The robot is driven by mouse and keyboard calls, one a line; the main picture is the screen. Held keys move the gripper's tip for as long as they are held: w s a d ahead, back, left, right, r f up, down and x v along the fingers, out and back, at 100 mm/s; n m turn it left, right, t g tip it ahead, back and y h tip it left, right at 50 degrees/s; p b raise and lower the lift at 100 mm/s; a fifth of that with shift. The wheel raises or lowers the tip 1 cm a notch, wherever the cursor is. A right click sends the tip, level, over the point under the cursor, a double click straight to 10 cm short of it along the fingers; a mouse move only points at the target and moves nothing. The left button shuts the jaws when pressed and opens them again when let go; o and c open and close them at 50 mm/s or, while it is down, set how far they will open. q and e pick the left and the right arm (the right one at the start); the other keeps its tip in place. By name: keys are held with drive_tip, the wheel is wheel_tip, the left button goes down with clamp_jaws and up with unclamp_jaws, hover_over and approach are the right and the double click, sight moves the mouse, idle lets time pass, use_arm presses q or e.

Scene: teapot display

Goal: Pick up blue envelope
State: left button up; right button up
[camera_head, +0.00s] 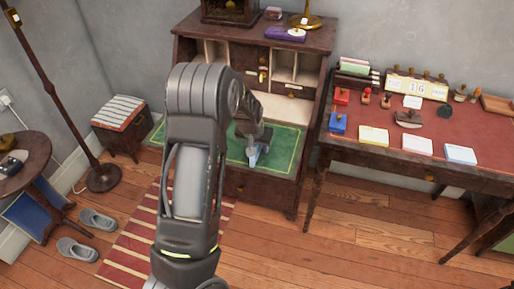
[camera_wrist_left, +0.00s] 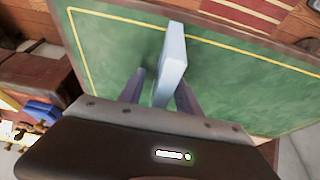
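The blue envelope (camera_wrist_left: 172,60) is a pale blue, narrow block in the left wrist view, lying between the two fingers of my left gripper (camera_wrist_left: 161,88). In the head view the envelope (camera_head: 253,156) is a small pale blue piece just below the tip of my left gripper (camera_head: 254,143), over the green desk top (camera_head: 282,150). One finger is on each side of it. I cannot tell whether both fingers touch it, or whether it rests on the desk top. My right gripper is not in view.
My left arm hides part of the secretary desk (camera_head: 258,32). A red-topped table (camera_head: 446,118) with stamps, cards and a calendar stands at the right. A patterned stool (camera_head: 118,112), a lamp stand (camera_head: 103,178) and slippers (camera_head: 77,249) are at the left. Floor is clear at front right.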

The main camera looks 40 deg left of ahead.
use_arm(q)
drive_tip(key=shift+f, duration=0.1)
drive_tip(key=shift+c, duration=0.3)
clamp_jaws()
idle(0.5)
